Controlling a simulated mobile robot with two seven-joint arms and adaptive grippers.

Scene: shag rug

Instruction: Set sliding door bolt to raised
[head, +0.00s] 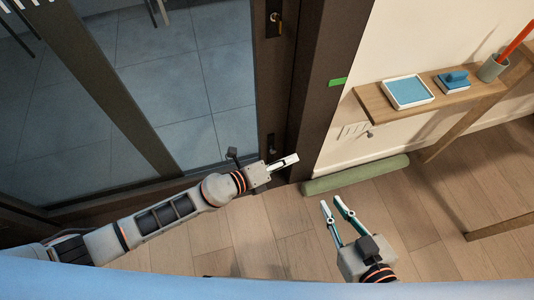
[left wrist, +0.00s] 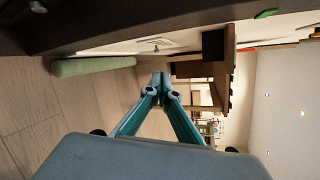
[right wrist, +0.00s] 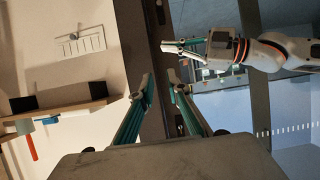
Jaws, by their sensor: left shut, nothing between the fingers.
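The dark-framed sliding glass door (head: 170,75) fills the left of the head view. A dark plate with a light metal part (head: 275,18) sits high on its edge stile. A smaller dark fitting (head: 270,145) sits lower on the stile; I cannot tell which is the bolt or how it is set. My left gripper (head: 292,160) is shut and empty, just right of and below the lower fitting. Its fingertips meet in the left wrist view (left wrist: 160,78). My right gripper (head: 334,204) is open and empty over the floor, fingers toward the door frame; it also shows in the right wrist view (right wrist: 160,82).
A green draught roll (head: 355,174) lies on the wood floor along the wall. A wooden shelf (head: 440,97) at the right holds a blue-topped tray (head: 408,91), a blue block and a cup (head: 492,68). A green tag (head: 338,82) marks the door frame. The middle floor is clear.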

